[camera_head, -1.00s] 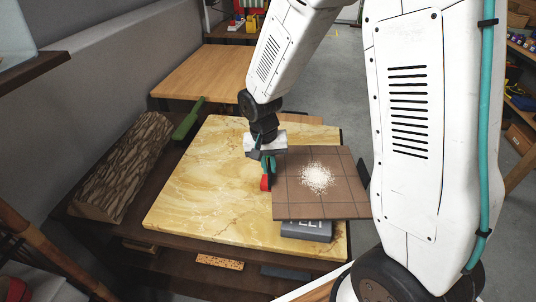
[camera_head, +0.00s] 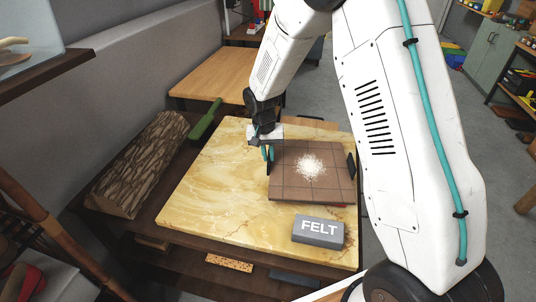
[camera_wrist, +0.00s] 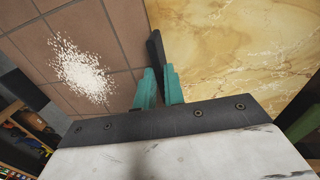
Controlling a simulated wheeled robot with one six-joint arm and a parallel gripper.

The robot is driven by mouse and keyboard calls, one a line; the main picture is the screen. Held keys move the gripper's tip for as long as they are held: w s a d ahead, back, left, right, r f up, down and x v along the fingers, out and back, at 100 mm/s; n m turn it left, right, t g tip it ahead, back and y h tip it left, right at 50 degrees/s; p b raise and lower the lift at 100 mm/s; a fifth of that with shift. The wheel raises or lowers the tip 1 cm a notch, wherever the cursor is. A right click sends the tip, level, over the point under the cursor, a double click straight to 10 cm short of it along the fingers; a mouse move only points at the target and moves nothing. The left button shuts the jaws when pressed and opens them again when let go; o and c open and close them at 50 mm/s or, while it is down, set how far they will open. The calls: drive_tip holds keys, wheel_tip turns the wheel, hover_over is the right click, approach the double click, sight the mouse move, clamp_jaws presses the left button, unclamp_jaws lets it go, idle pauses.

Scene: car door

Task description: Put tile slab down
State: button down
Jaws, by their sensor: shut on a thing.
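The brown tile slab (camera_head: 284,184) has grid lines, a pile of white grains (camera_head: 310,167) on top and a dark upright piece (camera_head: 351,166) at its right edge. My gripper (camera_head: 268,153) is at its left edge. In the wrist view the teal fingers (camera_wrist: 158,88) close on a dark upright piece (camera_wrist: 156,48) along the slab's edge (camera_wrist: 120,30). The slab looks level, over the right part of the yellow marble top (camera_head: 215,190). I cannot tell whether it touches the top; its underside is hidden.
A grey block marked FELT (camera_head: 318,231) lies just in front of the slab. A bit of red shows under the slab's front right. A bark-covered log (camera_head: 140,165) and a green object (camera_head: 205,120) lie left of the marble top. The marble's left part is clear.

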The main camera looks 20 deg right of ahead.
drive_tip(key=c, duration=1.5)
unclamp_jaws()
wheel_tip(320, 180, up, 11)
drive_tip(key=a, duration=0.1)
drive_tip(key=s+d+r+n, duration=0.1)
drive_tip(key=s+d+r, duration=0.1)
drive_tip(key=s+r, duration=0.7)
drive_tip(key=s+d+r+n, duration=0.1)
drive_tip(key=s+r, duration=0.2)
drive_tip(key=s, duration=1)
drive_tip(key=s+d+r+n+t+y, duration=0.1)
drive_tip(key=s+r, duration=0.3)
drive_tip(key=s, duration=1)
drive_tip(key=shift+n+t, duration=0.3)
drive_tip(key=shift+n, duration=0.5)
drive_tip(key=shift+r, duration=0.1)
